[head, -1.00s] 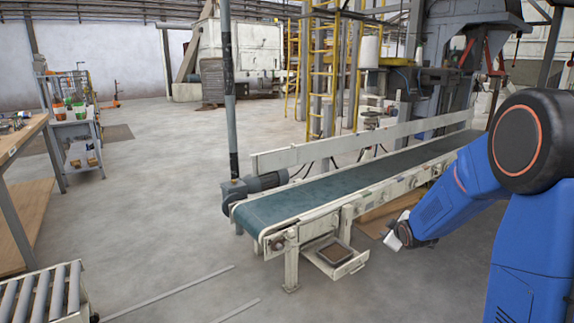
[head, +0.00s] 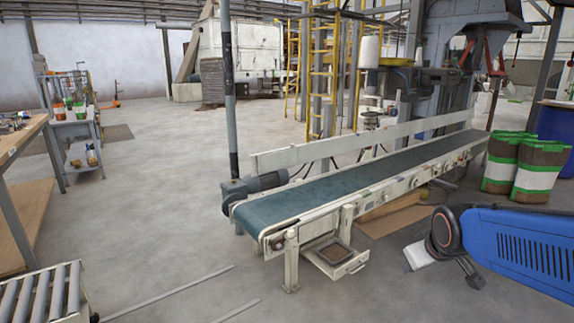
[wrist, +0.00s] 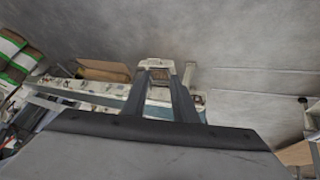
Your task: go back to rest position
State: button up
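My gripper (wrist: 158,74) shows in the wrist view as two dark fingers standing apart, with nothing between them. Past the fingers I see the pale frame of the conveyor (wrist: 80,88) and grey floor. In the head view my blue forearm comes in low from the right edge. Its dark wrist end is over the floor to the right of the conveyor (head: 300,200).
Filled sacks with green and white bands (head: 500,165) stand on the right, beside a blue drum (head: 556,130). A small tray (head: 336,257) sits under the conveyor's near end. A roller table (head: 45,295) is at lower left. The left floor is largely open.

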jog(key=s+a+m+g, duration=0.2)
jog(key=s+a+m, duration=0.1)
jog(key=s, duration=1.5)
jog(key=shift+s+f+y, duration=0.35)
jog(key=shift+y, duration=0.05)
